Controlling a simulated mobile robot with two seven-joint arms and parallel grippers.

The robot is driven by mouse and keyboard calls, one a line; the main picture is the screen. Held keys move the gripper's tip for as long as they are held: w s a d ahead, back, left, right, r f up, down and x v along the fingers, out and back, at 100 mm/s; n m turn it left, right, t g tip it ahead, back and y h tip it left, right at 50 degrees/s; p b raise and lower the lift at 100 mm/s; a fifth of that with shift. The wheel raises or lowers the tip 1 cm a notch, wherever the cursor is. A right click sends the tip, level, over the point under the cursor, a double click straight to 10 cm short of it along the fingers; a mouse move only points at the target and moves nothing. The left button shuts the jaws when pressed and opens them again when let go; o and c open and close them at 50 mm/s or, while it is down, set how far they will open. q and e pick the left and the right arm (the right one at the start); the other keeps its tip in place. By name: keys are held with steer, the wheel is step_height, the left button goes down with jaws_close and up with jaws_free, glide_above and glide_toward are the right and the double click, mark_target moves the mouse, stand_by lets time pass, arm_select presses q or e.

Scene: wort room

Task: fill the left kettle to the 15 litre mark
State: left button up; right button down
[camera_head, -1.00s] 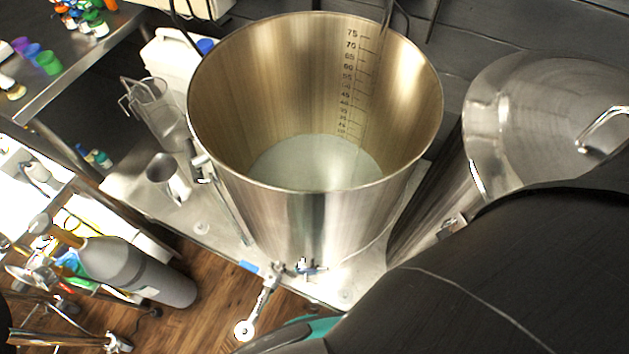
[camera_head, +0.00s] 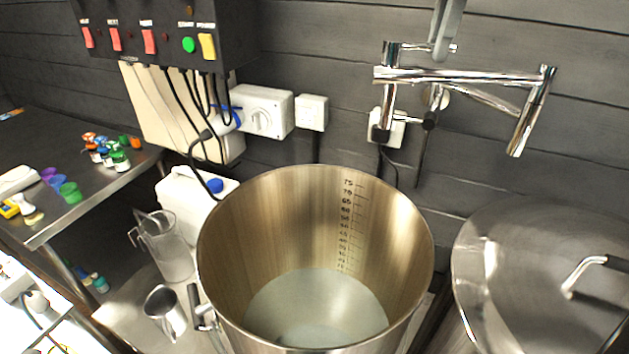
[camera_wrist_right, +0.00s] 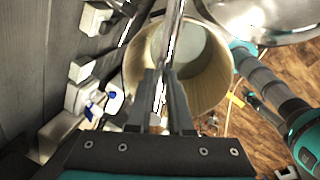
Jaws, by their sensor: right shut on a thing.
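The left kettle (camera_head: 222,250) is a tall open steel pot with a litre scale inside, its upper marks near 75 readable. A pale round surface (camera_head: 318,300) lies low inside; the marks beside it are too small to read. A chrome swing-arm tap (camera_head: 450,77) is mounted on the wall behind, its spout (camera_head: 527,125) hanging to the right of the kettle's opening. No stream shows. My right gripper (camera_head: 447,32) reaches down from the top edge onto the tap; in the wrist view its fingers (camera_wrist_right: 165,85) are closed around a chrome part (camera_wrist_right: 172,35). My left gripper is not in view.
A lidded kettle (camera_head: 540,270) stands at right. A black control box (camera_head: 165,35) with switches and hanging cables is on the wall at left. Jugs (camera_head: 165,250) and a white canister (camera_head: 190,195) stand left of the open kettle. A side table (camera_head: 100,190) holds small bottles.

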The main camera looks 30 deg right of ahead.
steer(key=shift+w, duration=0.1)
steer(key=c, duration=0.9)
jaws_free()
steer(key=shift+d, duration=0.1)
steer(key=shift+c, duration=0.2)
steer(key=shift+o, duration=1)
steer(key=shift+r, duration=0.15)
